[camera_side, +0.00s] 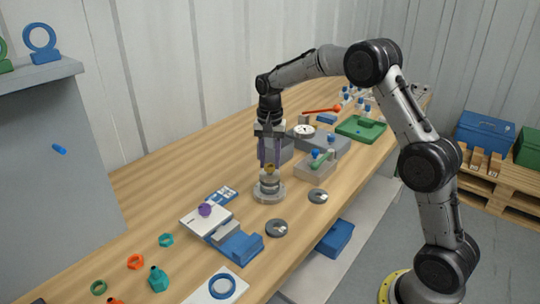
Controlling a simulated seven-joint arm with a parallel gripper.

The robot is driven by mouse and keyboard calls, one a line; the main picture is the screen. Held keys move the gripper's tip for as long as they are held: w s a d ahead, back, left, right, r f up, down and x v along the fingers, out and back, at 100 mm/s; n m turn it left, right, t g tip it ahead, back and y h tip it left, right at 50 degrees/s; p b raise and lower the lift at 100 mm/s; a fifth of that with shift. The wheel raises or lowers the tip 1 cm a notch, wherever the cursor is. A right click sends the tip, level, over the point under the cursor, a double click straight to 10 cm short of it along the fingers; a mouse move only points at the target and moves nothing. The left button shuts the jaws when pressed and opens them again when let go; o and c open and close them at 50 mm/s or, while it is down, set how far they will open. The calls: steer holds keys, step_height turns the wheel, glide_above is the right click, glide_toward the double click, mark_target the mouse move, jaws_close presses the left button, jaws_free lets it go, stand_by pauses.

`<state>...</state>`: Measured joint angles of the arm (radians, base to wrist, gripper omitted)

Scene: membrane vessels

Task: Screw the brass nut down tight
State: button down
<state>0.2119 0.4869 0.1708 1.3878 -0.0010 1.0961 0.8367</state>
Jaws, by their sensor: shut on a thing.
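The brass nut (269,168) is a small gold-coloured piece at the top of a light, stacked vessel (268,184). The vessel stands upright on a round grey base (266,196) near the middle of the wooden bench. My gripper (269,163) points straight down over the vessel, its purple-grey fingers shut on the brass nut. The fingers hide part of the nut, and the thread under it is too small to make out.
A blue block fixture (236,243) and a white plate with a purple knob (205,210) are in front. Bare bench lies left.

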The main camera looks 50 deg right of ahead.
steer(key=shift+f, duration=0.25)
steer(key=shift+c, duration=2.2)
jaws_free()
steer(key=shift+r, duration=0.1)
step_height(320, 180, up, 14)
steer(key=shift+f, duration=0.2)
steer(key=shift+o, duration=0.4)
